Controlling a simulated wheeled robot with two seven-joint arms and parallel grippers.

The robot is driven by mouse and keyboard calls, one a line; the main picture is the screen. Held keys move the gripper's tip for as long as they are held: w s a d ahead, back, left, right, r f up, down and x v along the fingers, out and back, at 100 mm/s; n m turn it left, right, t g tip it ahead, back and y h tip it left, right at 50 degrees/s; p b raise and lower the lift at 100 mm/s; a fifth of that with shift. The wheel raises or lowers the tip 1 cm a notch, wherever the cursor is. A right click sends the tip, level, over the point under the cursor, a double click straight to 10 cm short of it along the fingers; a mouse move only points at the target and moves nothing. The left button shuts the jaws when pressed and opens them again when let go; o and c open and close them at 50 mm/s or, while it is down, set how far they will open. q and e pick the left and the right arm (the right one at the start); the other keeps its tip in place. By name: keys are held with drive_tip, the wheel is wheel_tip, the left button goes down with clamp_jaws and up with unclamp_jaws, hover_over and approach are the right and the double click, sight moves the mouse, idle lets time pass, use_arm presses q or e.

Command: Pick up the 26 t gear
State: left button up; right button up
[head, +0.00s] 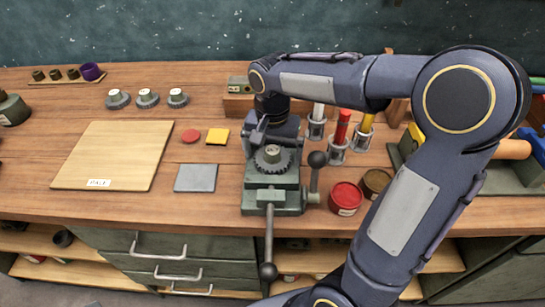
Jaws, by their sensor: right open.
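Three grey gears with pale hubs stand in a row at the back left of the bench: a left one (118,99), a middle one (147,98) and a right one (177,97). Another, darker gear (271,159) sits at the green vise (272,196), near its jaws. I cannot read any tooth count, so I cannot tell which is the 26 t gear. My right gripper (262,138) points down over the back of the vise, just behind the darker gear. It is open, and its fingers are partly hidden by the wrist. My left gripper is out of view.
Red tin (345,197) and several marker holders stand right of the vise. The vise handle (269,245) sticks out in front.

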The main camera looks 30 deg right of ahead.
drive_tip(key=shift+c, duration=0.4)
drive_tip(key=c, duration=1.2)
drive_tip(key=shift+r, duration=0.1)
drive_tip(key=shift+c, duration=0.2)
